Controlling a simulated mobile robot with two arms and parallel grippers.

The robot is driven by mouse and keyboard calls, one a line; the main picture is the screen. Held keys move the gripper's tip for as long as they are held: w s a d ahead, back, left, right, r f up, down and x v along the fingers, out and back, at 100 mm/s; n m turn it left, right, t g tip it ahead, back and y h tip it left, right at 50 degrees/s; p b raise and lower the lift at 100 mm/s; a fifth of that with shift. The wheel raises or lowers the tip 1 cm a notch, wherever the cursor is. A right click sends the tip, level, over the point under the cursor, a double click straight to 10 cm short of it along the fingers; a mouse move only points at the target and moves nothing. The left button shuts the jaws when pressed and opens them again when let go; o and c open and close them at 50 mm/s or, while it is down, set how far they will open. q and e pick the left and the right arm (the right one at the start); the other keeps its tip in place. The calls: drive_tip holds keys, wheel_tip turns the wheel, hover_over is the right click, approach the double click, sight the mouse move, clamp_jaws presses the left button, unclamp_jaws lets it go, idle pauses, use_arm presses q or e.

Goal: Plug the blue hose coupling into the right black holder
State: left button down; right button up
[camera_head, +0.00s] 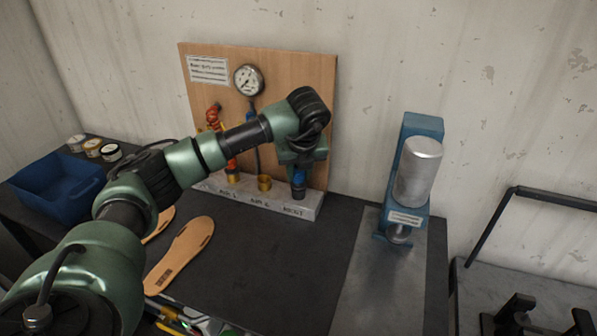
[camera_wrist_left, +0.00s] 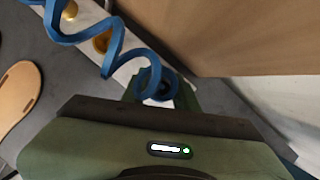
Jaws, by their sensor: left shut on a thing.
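My left gripper (camera_head: 299,172) is at the right end of the pale base strip (camera_head: 311,206) in front of the wooden board. It is shut on the blue hose coupling (camera_head: 299,178), pointing down, directly above the right black holder (camera_head: 298,193). I cannot tell whether the coupling is inside the holder or only just over it. In the left wrist view the coupling (camera_wrist_left: 156,84) shows as a blue ring between the fingers, with its coiled blue hose (camera_wrist_left: 108,45) leading to the upper left. The wrist body hides much of the hose in the head view.
A brass socket (camera_head: 264,183) stands left of the black holder. A blue press (camera_head: 408,180) stands to the right. A sandal sole (camera_head: 182,254) lies on the dark bench. A blue bin (camera_head: 58,188) is far left.

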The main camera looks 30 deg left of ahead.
use_arm(q)
drive_tip(key=shift+f, duration=0.25)
drive_tip(key=c, duration=1)
unclamp_jaws()
drive_tip(key=shift+r+p, duration=2.6)
drive_tip(key=shift+r, duration=2.45)
